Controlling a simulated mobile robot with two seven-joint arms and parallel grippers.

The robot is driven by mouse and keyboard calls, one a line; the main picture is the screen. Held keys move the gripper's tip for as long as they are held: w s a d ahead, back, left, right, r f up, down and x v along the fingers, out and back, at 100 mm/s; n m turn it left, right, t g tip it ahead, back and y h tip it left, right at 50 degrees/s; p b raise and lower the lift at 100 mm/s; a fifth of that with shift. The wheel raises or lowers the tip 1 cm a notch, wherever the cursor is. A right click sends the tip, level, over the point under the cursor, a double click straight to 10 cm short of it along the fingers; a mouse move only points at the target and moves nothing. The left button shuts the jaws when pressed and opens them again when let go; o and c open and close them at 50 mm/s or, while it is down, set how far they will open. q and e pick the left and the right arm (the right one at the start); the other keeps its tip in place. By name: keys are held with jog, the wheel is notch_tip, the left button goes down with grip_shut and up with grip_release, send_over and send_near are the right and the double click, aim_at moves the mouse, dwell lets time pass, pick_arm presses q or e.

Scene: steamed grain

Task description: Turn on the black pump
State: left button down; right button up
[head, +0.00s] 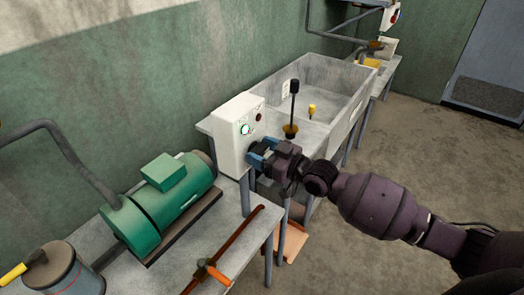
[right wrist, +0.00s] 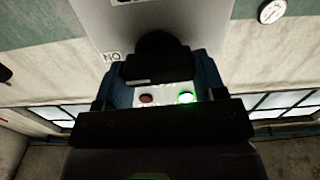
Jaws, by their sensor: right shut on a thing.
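A white control box (head: 238,130) stands at the end of the grey table. Its face has a lit green button (head: 245,130) and a dark red button (head: 258,117). Both also show in the right wrist view, the green one lit (right wrist: 186,98) and the red one (right wrist: 146,99) beside it. My right gripper (head: 257,152) is at the lower part of the box face. In the right wrist view its blue fingers are shut on a black knob (right wrist: 157,58). A small label (right wrist: 111,57), upside down, reads ON. No black pump can be made out. My left gripper is out of view.
A concrete basin (head: 335,80) with an upright black-topped lever (head: 294,100) stands behind the box. The floor at right is clear.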

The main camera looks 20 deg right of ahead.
jog(key=shift+m, duration=0.5)
jog(key=o, duration=0.9)
jog(key=b+v, duration=0.1)
jog(key=v, duration=0.9)
jog(key=shift+s+d, duration=0.3)
